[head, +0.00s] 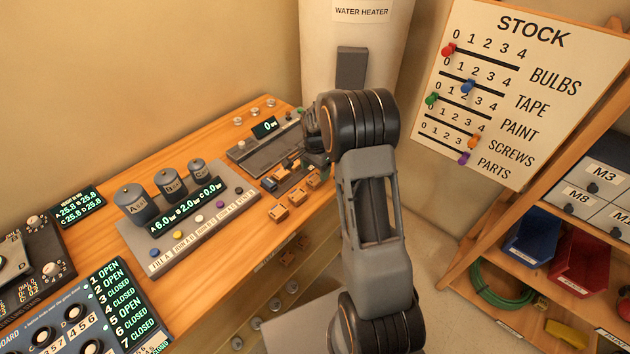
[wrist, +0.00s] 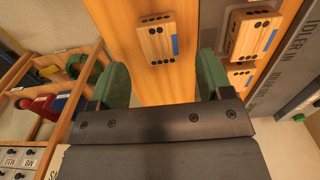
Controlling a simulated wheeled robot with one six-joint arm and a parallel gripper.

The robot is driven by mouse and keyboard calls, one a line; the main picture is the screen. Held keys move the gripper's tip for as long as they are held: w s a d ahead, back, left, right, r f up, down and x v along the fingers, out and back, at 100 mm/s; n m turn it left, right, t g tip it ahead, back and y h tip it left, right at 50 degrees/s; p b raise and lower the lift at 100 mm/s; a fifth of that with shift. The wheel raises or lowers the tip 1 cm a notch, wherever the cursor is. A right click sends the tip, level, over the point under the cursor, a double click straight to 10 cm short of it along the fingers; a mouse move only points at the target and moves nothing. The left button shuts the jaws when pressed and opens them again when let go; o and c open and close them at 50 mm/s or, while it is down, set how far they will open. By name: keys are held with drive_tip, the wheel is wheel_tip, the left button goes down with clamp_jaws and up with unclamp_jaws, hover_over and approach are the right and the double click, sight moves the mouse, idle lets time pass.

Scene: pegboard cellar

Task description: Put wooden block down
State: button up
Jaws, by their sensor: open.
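In the wrist view a wooden block (wrist: 155,42) with black dots and a blue stripe rests on the wooden bench. It appears in the gap between the green fingers of my gripper (wrist: 162,75), with clear space on both sides. The gripper is open and holds nothing. Another dotted block (wrist: 252,33) with a blue stripe lies to the right, and part of a third (wrist: 240,76) shows below it. In the head view my gripper (head: 318,158) is partly hidden by my arm, and several small wooden blocks (head: 278,212) lie along the bench's front edge.
A grey rail device with a display (head: 265,127) stands behind the blocks. A panel with three grey cylinders (head: 172,182) is to the left. A white water heater (head: 318,60) stands behind. At right are a stock board (head: 500,125) and a shelf with bins (head: 578,250).

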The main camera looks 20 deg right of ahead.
sight(315, 178)
drive_tip(key=shift+f+p, duration=0.6)
drive_tip(key=shift+f, duration=1.8)
drive_tip(key=shift+a, duration=0.1)
drive_tip(key=c, duration=1.1)
